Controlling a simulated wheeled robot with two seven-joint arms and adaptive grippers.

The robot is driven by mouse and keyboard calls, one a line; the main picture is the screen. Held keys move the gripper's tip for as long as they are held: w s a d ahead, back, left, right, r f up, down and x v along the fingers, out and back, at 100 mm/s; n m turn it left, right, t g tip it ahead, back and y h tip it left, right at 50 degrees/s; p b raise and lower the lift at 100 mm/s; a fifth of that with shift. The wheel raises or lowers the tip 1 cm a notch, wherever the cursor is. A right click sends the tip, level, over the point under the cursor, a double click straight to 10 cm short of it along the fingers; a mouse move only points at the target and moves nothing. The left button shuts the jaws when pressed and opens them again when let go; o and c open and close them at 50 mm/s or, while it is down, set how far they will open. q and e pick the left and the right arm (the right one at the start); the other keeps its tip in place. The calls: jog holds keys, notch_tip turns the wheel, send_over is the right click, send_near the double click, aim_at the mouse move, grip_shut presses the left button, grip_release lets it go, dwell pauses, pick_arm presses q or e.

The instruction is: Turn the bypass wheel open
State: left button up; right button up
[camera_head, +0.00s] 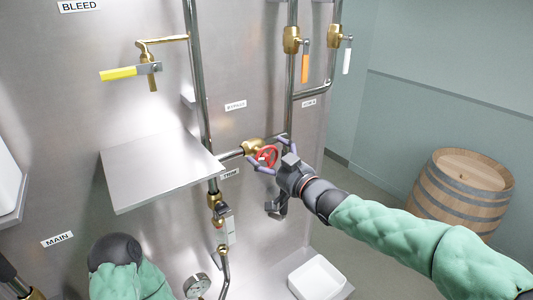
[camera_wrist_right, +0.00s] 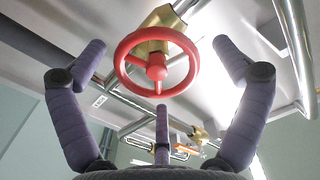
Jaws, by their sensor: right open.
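The bypass wheel (camera_head: 267,157) is a small red handwheel on a brass valve body (camera_head: 252,147), set in a steel pipe in front of the vat wall. In the right wrist view the red wheel (camera_wrist_right: 156,62) faces the camera, with its hub and spokes clear. My right gripper (camera_head: 268,152) is open at the wheel. In the wrist view its purple-grey fingers stand left and right of the rim with gaps, and a third finger shows below. My left arm shows at the lower left of the head view; its gripper is not visible.
A steel shelf (camera_head: 160,170) juts out left of the wheel. Vertical pipes (camera_head: 195,75) run beside it. A yellow-handled valve (camera_head: 118,73), orange (camera_head: 305,68) and white (camera_head: 347,61) handles sit higher. A gauge (camera_head: 197,286) and white bin (camera_head: 317,278) are below; a barrel (camera_head: 460,190) stands right.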

jog(key=shift+w+a, duration=0.25)
jog(key=shift+w, duration=0.15)
jog(key=shift+w+a, duration=0.15)
jog(key=c, duration=1)
jog(key=shift+r, duration=0.15)
jog(key=shift+c, duration=0.6)
